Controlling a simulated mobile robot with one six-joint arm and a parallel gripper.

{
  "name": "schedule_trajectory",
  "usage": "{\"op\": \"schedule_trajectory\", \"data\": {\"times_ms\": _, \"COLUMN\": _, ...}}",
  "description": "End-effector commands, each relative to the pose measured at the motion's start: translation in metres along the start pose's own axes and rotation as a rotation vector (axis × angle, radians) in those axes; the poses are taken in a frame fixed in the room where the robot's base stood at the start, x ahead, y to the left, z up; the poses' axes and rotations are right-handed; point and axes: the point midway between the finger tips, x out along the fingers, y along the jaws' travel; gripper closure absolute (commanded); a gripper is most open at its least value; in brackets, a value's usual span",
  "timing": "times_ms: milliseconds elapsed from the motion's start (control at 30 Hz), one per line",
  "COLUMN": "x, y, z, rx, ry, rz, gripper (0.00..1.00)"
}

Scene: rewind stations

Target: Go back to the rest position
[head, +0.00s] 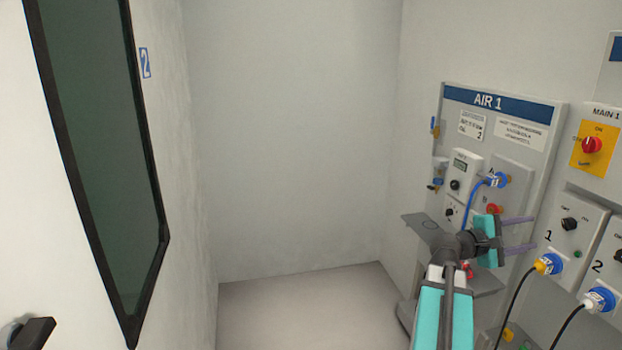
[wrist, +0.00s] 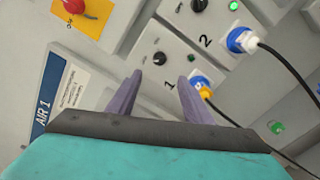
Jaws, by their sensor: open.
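My gripper (head: 520,235) is at the right of the head view, in front of the station panels. Its two purple fingers point right and are spread apart with nothing between them. In the wrist view my gripper (wrist: 158,85) also shows open and empty. Beyond its fingers are the yellow plug (wrist: 205,92) and the outlet unit marked 1 (wrist: 165,55). I cannot tell the exact gap between the fingertips and the panel.
The AIR 1 panel (head: 555,115) carries a blue hose fitting (head: 497,180). The MAIN 1 switch (head: 592,145) and a blue-and-white plug (head: 598,299) with a black cable are at right. A grey shelf (head: 418,221) juts out. A windowed door (head: 20,200) stands left; floor (head: 300,310) between is clear.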

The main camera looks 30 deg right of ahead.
Motion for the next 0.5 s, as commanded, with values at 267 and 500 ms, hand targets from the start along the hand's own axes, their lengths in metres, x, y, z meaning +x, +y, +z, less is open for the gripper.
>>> {"op": "schedule_trajectory", "data": {"times_ms": 267, "x": -0.033, "y": -0.001, "z": -0.046, "rx": -0.026, "ry": 0.072, "rz": 0.018, "gripper": 0.54}}
{"op": "schedule_trajectory", "data": {"times_ms": 500, "x": -0.095, "y": -0.036, "z": -0.130, "rx": -0.110, "ry": 0.199, "rz": 0.025, "gripper": 0.54}}
